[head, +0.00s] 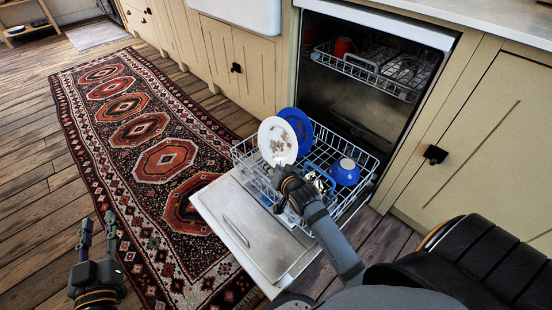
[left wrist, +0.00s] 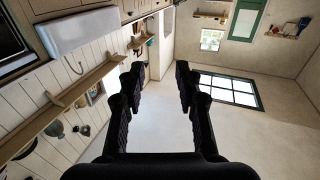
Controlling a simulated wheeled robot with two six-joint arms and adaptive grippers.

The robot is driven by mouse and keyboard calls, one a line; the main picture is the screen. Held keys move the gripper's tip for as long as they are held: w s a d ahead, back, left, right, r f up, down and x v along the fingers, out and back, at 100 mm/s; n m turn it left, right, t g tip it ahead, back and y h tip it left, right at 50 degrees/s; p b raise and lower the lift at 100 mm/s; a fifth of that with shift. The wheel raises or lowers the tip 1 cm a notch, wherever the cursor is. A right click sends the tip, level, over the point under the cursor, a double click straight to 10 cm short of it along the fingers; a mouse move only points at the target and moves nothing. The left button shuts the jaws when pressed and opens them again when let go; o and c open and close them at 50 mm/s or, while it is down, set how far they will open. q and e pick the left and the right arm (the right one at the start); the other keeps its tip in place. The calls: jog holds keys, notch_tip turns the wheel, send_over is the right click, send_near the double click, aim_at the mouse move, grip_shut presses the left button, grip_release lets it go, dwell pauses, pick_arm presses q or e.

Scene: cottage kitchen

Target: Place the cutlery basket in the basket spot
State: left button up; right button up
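The lower dishwasher rack (head: 352,208) is pulled out over the open door (head: 240,222). A small basket-like item with blue edges and dark and white contents (head: 318,180), apparently the cutlery basket, is in the rack's front middle, partly hidden by my right gripper. My right gripper (head: 283,184) is over the rack's front edge, just left of that item and below a white plate. Its fingers overlap, so whether it holds anything cannot be told. The basket spot cannot be made out. My left gripper (head: 98,226) is open and empty above the floor; its spread fingers show in the left wrist view (left wrist: 158,75).
A soiled white plate (head: 278,141) and a blue plate (head: 301,124) stand in the rack, with a blue bowl (head: 345,172) at right. The upper rack (head: 375,75) holds a red cup (head: 344,47). A patterned rug (head: 140,165) covers the floor at left.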

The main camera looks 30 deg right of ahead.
jog(key=s+a+r+n+t+y, duration=0.1)
jog(key=s+r+n+t, duration=0.1)
jog(key=r, duration=0.4)
jog(key=s+a+r+n+t, duration=0.2)
jog(key=s+r+n+t, duration=0.1)
jog(key=s+r+n, duration=0.2)
notch_tip(320, 180, up, 2)
jog(key=shift+s+r+n+t+y, duration=0.2)
jog(key=shift+n+t+y, duration=0.1)
jog(key=shift+n+y, duration=0.15)
jog(key=shift+w+a+p, duration=0.1)
jog(key=shift+p, duration=0.2)
